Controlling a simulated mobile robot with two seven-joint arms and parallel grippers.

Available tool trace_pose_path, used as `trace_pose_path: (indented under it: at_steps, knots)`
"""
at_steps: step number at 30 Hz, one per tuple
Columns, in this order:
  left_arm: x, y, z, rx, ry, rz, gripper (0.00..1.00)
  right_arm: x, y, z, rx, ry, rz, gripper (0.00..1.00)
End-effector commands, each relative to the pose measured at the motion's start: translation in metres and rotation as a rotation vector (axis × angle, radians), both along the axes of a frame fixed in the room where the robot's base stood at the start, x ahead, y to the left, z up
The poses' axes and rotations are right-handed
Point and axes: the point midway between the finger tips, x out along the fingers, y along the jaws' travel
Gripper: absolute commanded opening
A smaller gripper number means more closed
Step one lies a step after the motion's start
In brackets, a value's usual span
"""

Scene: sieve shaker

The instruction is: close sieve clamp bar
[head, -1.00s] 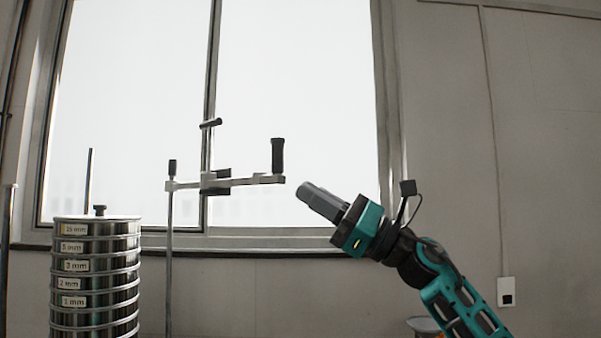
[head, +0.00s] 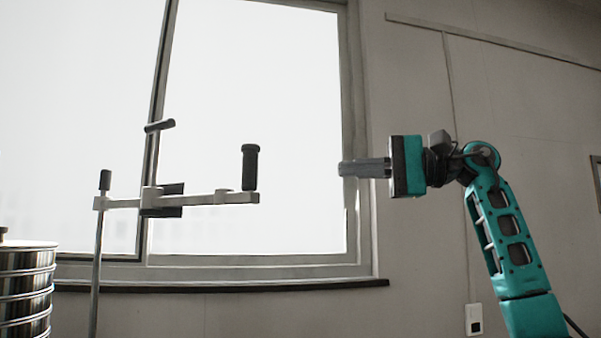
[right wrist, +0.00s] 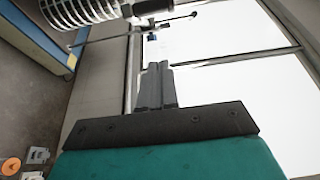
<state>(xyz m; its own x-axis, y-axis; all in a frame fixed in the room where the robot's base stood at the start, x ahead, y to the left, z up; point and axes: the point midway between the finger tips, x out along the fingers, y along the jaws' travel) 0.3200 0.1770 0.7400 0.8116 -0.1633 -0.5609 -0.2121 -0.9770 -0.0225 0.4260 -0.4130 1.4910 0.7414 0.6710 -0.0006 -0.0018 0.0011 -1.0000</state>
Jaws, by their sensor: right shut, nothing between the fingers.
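The clamp bar (head: 212,200) is a pale, nearly level bar joined at its left end to a thin upright rod (head: 97,270). A black upright handle (head: 249,168) stands on its right end, and a black crosswise grip (head: 159,126) shows above its middle. The sieve stack (head: 25,285) is cut off at lower left; the bar's right end extends well away from it. My right gripper (head: 342,168) is shut and empty, pointing left at about handle height, with a gap to the handle in the picture. Its closed fingers show in the right wrist view (right wrist: 155,85). My left gripper is out of view.
A bright window (head: 300,110) lies behind the bar, with a dark sill (head: 250,285) below. A plain wall (head: 420,240) is at right, with a small white wall box (head: 473,320). The sieve stack (right wrist: 80,12) also shows in the right wrist view.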

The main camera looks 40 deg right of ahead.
Motion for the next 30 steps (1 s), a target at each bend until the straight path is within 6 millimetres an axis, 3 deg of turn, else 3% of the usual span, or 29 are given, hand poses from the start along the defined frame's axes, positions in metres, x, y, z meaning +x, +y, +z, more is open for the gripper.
trace_pose_path:
  at_steps: [14,21,30]
  knots:
    - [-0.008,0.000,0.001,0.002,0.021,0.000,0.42,0.069,0.065,0.001,0.000,0.000,0.006,0.00]
    - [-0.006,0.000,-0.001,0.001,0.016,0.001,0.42,0.071,0.097,0.000,-0.001,-0.001,0.003,0.00]
    - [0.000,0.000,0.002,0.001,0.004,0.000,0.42,0.071,0.104,0.000,0.001,0.000,0.002,0.00]
